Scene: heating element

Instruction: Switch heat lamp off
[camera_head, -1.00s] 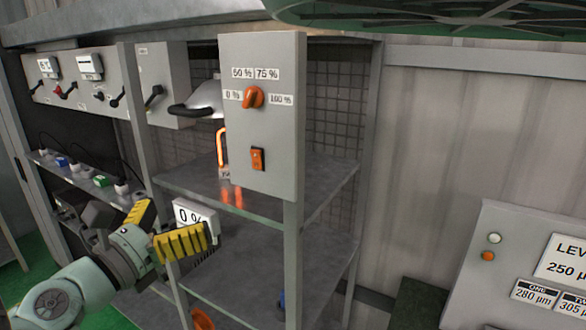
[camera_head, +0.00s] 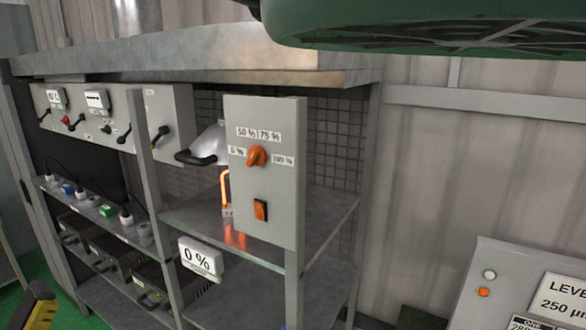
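The heat lamp's grey control box (camera_head: 268,205) hangs at the front of the shelf unit. It carries an orange rotary knob (camera_head: 257,157) ringed by percent labels, and below it an orange rocker switch (camera_head: 261,210). Behind the box's left edge, the heating element (camera_head: 225,187) glows orange, with its reflection on the shelf. A display sign (camera_head: 201,259) below reads 0 %. Only a yellow and dark part of my gripper (camera_head: 36,306) shows at the lower left corner, well apart from the box; its opening cannot be judged.
A metal shelf (camera_head: 185,212) lies under the element, with a silver lidded vessel (camera_head: 208,146) behind. More control boxes (camera_head: 110,118) line the left. A sloped panel (camera_head: 505,300) stands at the lower right. A green body overhangs the top right. Space before the control box looks clear.

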